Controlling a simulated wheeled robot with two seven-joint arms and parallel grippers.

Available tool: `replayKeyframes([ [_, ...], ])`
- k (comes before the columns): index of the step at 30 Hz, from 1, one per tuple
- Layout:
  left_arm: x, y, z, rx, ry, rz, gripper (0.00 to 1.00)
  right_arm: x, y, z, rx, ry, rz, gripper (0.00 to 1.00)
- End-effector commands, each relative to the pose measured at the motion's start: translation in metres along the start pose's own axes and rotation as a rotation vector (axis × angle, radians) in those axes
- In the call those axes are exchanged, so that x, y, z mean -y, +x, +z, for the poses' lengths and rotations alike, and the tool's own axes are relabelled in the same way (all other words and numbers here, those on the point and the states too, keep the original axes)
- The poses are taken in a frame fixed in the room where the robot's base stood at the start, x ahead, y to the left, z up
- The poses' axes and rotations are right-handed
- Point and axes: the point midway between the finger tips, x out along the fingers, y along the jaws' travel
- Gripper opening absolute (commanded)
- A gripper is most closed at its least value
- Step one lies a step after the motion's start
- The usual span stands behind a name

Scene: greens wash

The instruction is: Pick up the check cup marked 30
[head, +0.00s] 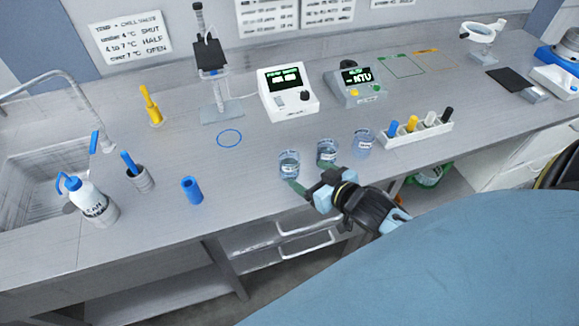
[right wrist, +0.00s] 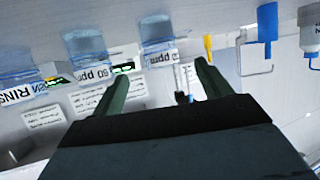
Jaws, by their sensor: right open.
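Three clear cups of bluish liquid stand in a row near the counter's front edge. The leftmost cup (head: 289,165) in the head view appears to be the rightmost cup (right wrist: 158,30) in the right wrist view. Its label ends in "ppm"; its number is hard to read. The middle cup (head: 326,152) also has a ppm label, and the far cup (head: 363,144) is marked RINSE in the wrist view. My right gripper (head: 305,183) is open and empty, just in front of the leftmost cup. That cup appears between the fingers in the wrist view. My left gripper is out of view.
A white rack of colored pens (head: 417,133) stands right of the cups. A blue cylinder (head: 192,190) and a wash bottle (head: 88,198) stand left, near the sink (head: 45,175). Two meters (head: 288,92) stand behind. Bare counter lies between the blue cylinder and the cups.

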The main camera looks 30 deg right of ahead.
Motion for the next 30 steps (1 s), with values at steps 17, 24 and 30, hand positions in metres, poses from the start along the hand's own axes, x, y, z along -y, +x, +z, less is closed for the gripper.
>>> replayKeyframes([
  [17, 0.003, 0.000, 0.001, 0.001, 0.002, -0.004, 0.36, 0.000, 0.069, -0.003, 0.001, 0.000, 0.001, 0.77],
  [24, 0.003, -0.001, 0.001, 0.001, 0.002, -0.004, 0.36, 0.000, 0.101, -0.006, 0.002, -0.001, 0.001, 0.77],
  [30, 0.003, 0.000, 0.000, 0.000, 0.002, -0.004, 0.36, 0.001, 0.111, -0.005, 0.003, 0.000, 0.000, 0.77],
])
